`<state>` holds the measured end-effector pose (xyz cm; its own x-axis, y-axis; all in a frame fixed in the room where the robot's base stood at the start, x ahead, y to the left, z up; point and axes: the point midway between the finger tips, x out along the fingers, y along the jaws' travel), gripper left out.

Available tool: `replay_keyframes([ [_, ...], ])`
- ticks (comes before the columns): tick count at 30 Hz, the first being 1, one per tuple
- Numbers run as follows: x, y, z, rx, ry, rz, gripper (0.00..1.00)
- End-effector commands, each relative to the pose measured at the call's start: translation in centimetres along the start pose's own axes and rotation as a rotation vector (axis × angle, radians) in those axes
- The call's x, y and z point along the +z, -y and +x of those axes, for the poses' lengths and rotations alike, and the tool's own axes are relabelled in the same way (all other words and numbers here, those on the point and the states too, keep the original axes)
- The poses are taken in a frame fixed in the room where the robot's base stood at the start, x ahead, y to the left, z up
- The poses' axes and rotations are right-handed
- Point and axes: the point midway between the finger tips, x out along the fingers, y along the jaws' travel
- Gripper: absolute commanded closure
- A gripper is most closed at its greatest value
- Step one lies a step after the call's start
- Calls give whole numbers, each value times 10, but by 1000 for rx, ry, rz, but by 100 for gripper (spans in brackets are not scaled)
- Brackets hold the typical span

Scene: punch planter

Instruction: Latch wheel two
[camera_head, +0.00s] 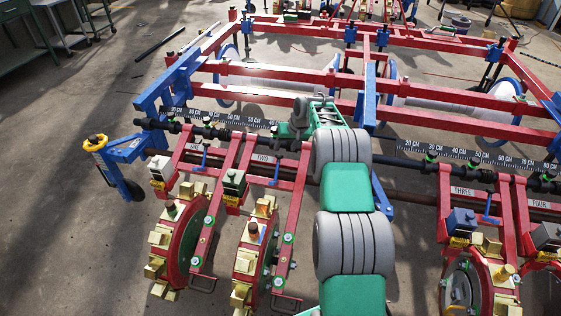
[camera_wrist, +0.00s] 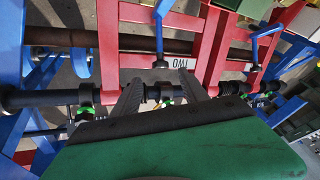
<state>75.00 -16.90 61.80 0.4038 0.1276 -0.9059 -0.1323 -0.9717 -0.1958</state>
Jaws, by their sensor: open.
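Wheel two (camera_head: 255,255) is a red wheel with brass-coloured blocks around its rim, hanging from a red frame at lower left centre of the head view. Its white TWO label (camera_head: 263,158) is on the crossbar; it shows upside down in the wrist view (camera_wrist: 180,65). A blue latch handle (camera_head: 277,168) hangs by the label; it also shows in the wrist view (camera_wrist: 160,35). My gripper (camera_wrist: 163,92) is open and empty, its two dark fingers over the black bar (camera_wrist: 35,99), apart from the handle. In the head view my arm partly hides the fingers.
Wheel one (camera_head: 183,240) stands left, with its own blue handle (camera_head: 203,158). Wheel three (camera_head: 470,285) is at right. Red and blue frame beams (camera_head: 270,70) run behind the black bar. A yellow-topped blue stand (camera_head: 115,160) is at far left.

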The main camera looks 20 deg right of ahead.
Motion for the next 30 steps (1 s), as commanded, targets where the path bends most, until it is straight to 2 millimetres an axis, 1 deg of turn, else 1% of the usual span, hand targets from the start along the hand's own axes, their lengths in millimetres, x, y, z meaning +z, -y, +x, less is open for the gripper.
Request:
replay_keyframes([
  [6,2,0,41,0,3,0,48],
  [9,1,0,57,0,1,-1,48],
  [12,0,1,68,0,0,-1,48],
  [15,0,1,72,0,0,-1,48],
  [21,0,1,71,1,0,-1,48],
  [30,0,1,71,1,0,-1,73],
])
